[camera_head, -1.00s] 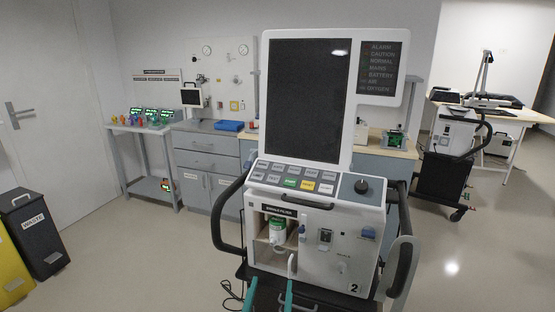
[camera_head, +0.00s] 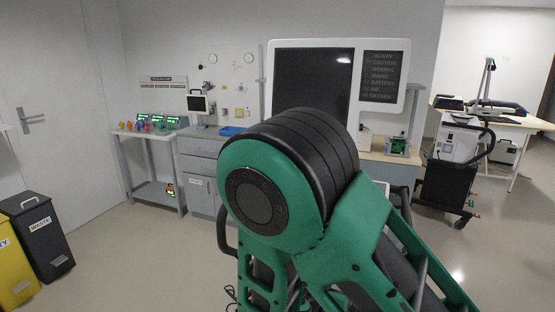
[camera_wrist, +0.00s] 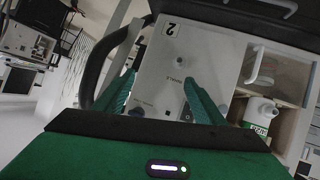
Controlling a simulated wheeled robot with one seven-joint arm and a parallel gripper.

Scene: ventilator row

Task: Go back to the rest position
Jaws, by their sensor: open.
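My gripper (camera_wrist: 160,98) is open in the wrist view, with its two green fingers apart and nothing between them. The fingers point toward the white front panel of ventilator 2 (camera_wrist: 166,68). Whether they touch it I cannot tell. In the head view the dark screen of the ventilator (camera_head: 300,85) shows above my green and black arm. My arm hides its keypad and front, and my gripper is out of sight there. In the wrist view a white bottle with a green label (camera_wrist: 260,114) stands in the ventilator's open compartment, beside the fingers.
A black handle bar (camera_wrist: 105,62) runs along the ventilator's side near my gripper. A waste bin (camera_head: 40,238) and a yellow bin (camera_head: 12,262) stand at the left. A small side table (camera_head: 150,133) stands at the back left. Another machine on a cart (camera_head: 455,150) stands right. Floor shows clear between.

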